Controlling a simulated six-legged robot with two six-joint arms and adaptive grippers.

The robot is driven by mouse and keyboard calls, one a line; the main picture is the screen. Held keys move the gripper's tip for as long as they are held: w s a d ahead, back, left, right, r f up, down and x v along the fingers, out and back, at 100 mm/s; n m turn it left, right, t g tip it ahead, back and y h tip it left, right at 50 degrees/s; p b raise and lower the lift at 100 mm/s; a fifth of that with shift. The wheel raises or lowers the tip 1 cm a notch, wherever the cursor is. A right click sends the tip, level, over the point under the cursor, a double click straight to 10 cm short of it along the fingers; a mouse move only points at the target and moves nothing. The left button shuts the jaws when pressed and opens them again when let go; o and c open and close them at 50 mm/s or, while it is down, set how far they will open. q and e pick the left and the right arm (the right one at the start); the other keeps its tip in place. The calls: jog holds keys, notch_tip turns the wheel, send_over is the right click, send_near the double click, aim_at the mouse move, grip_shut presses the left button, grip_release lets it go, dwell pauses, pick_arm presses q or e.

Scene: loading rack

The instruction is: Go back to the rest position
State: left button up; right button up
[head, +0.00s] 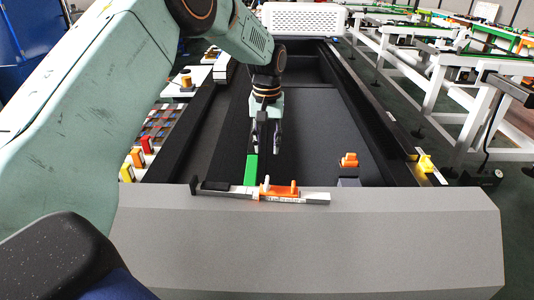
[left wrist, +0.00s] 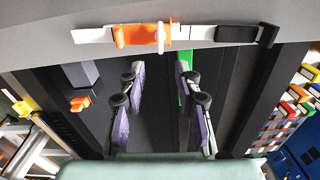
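My left gripper (head: 265,146) hangs down over the dark bed of the loading rack (head: 318,120). Its two fingers are apart and nothing is between them; the left wrist view also shows the spread fingers (left wrist: 158,78). A green piece (head: 251,170) is just below and left of the fingertips in the head view. In front of it, a bar with an orange part (head: 278,190) lies along the top of the grey front edge (head: 320,240). My right gripper is not in view.
An orange piece on a small grey block (head: 349,160) is at the right of the bed, and a yellow piece (head: 426,163) is on the right rail. Coloured pieces (head: 146,145) line the left. White frames (head: 440,85) stand at right. The middle of the bed is clear.

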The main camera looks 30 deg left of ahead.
pick_arm(q)
jog(key=shift+w+r, duration=0.1)
jog(key=shift+r, duration=0.05)
dwell(0.4)
jog(key=shift+m, duration=0.8)
jog(key=s+d+f, duration=0.2)
jog(key=f, duration=0.2)
jog(key=s+d+f, duration=0.1)
jog(key=s+f, duration=0.1)
jog(key=f, duration=0.2)
jog(key=s+d+f, duration=0.2)
jog(key=f, duration=0.3)
jog(key=shift+d, duration=0.3)
jog(key=s+d+f+m, duration=0.1)
jog(key=s+d+f, duration=0.4)
jog(key=s+f, duration=0.55)
jog(key=s+d+f+m, duration=0.1)
jog(key=s+d+m, duration=0.15)
jog(key=s, duration=2.15)
notch_tip(320, 180, down, 21)
jog(key=b, duration=2.1)
jog(key=shift+f, duration=0.15)
jog(key=shift+s, duration=0.1)
